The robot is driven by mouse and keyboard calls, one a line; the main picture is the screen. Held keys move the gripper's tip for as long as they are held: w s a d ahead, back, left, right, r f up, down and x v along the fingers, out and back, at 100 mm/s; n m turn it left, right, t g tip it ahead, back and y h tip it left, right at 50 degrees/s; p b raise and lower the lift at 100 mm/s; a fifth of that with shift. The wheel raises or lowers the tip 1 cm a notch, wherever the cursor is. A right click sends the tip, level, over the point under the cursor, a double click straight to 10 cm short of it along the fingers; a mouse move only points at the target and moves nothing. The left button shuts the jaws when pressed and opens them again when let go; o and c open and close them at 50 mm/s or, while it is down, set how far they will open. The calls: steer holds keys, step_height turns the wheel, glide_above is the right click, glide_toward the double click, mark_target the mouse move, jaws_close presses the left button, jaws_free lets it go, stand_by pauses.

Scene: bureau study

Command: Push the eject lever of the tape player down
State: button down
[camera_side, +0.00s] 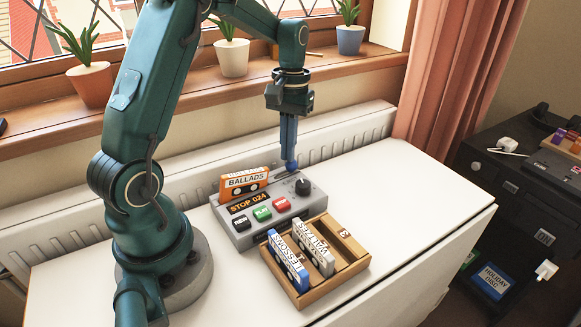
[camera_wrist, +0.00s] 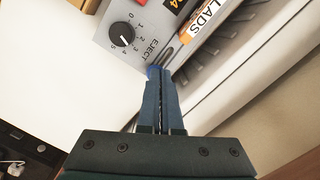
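The grey tape player (camera_side: 318,194) sits on the white table, with an orange BALLADS cassette (camera_side: 243,184) standing in its top. Its display (camera_side: 250,204) reads STOP 024. The eject lever's blue knob (camera_side: 291,166) is at the player's back right, at the end of the slot marked EJECT. In the wrist view the knob (camera_wrist: 152,72) shows partly behind my fingertips. My gripper (camera_side: 289,158) points down with its fingers together, its tips right at the knob. It also shows in the wrist view (camera_wrist: 160,84). I cannot tell whether the tips touch the knob.
A wooden rack (camera_side: 345,273) with a blue LESSONS cassette (camera_side: 288,262) and a grey WALTZES cassette (camera_side: 313,247) stands in front of the player. A dial (camera_side: 302,186) is close to the lever. A radiator (camera_side: 340,132) runs behind. The table's right side is clear.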

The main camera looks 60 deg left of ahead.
stand_by(0.4)
steer(key=shift+w+a+r, duration=0.25)
steer(key=shift+w+a, duration=0.2)
steer(key=shift+w, duration=0.2)
steer(key=shift+w+a+r, duration=0.2)
steer(key=shift+w+a, duration=0.2)
steer(key=shift+w, duration=0.2)
steer(key=r, duration=0.5)
steer(key=shift+w+a, duration=0.15)
steer(key=shift+w, duration=0.05)
